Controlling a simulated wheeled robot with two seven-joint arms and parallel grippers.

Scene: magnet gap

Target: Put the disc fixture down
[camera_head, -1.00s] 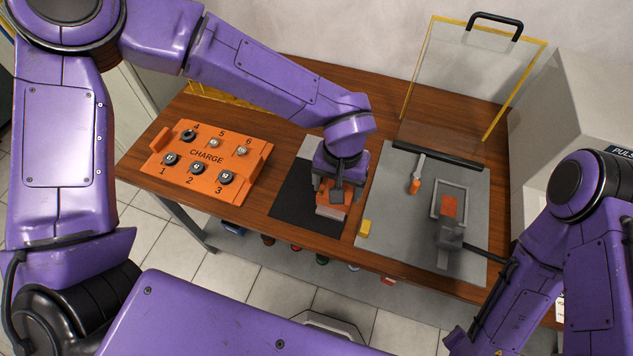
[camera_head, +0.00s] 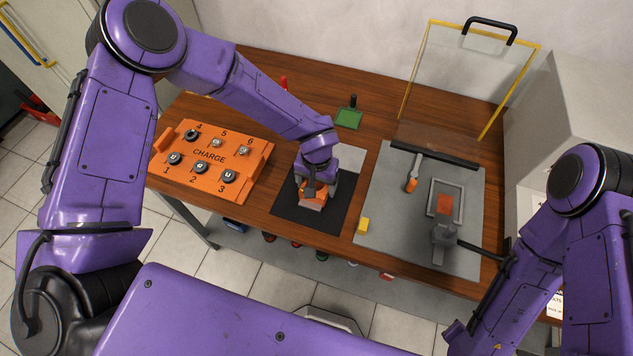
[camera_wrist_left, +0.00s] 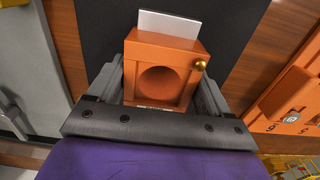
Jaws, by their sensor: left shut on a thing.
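The disc fixture (camera_head: 312,201) is an orange block. In the left wrist view the fixture (camera_wrist_left: 160,72) shows a round recess, a small brass knob at one side and a white plate (camera_wrist_left: 169,24) at its far edge. My left gripper (camera_head: 313,188) is shut on it from above, with one finger on each side in the wrist view (camera_wrist_left: 160,90). The fixture is over the black mat (camera_head: 287,212); I cannot tell whether it touches the mat. My right arm is at the right of the head view, but its gripper is out of view.
The orange charge rack (camera_head: 256,167) with numbered discs is left of the mat. A grey plate (camera_head: 390,210) at right carries a framed orange piece (camera_head: 445,203) and an orange-handled tool (camera_head: 411,184). A yellow block (camera_head: 363,226) lies near its edge. A clear panel (camera_head: 465,85) stands behind.

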